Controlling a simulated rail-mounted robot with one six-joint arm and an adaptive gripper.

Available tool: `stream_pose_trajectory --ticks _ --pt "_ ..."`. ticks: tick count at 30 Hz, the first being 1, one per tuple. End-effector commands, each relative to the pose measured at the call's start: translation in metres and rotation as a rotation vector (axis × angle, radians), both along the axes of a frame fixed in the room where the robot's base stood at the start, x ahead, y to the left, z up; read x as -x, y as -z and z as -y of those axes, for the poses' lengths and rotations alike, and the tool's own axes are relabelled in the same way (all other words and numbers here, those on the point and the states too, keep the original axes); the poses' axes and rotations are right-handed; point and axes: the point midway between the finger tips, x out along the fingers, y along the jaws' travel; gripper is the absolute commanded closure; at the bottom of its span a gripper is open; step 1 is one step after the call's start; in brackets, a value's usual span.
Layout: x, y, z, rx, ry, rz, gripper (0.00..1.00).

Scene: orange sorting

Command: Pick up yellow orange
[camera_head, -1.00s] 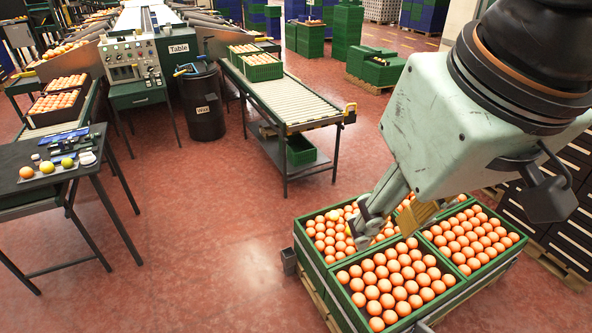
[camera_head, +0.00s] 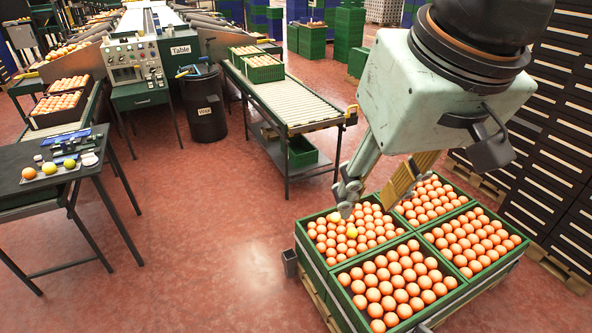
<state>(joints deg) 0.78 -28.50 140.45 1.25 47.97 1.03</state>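A yellow orange (camera_head: 351,232) lies among orange-coloured ones in the back left green crate (camera_head: 318,262). A second yellowish fruit (camera_head: 335,217) shows near that crate's far left side, close to my grey finger. My gripper (camera_head: 370,207) is over this crate, pointing down, with a grey finger on the left and a gold-coloured one on the right, spread apart. I see nothing held between them. The yellow orange appears just below the grey finger's tip. I cannot tell the exact height between them. The arm and gripper hide part of the crate's far side.
Three other crates of oranges adjoin it, including the front one (camera_head: 350,310). A roller conveyor (camera_head: 290,100) and black bin (camera_head: 203,105) stand behind. A dark table (camera_head: 30,195) with a few fruits is at left. Dark stacked crates (camera_head: 560,140) stand at right. Open floor lies between.

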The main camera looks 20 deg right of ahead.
Motion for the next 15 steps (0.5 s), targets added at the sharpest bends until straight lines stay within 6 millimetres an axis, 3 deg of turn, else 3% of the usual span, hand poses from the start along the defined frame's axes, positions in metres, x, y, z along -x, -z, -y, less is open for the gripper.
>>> stream_pose_trajectory --ticks 15 --pt "-0.11 0.0 0.004 -0.048 0.084 0.01 0.66"
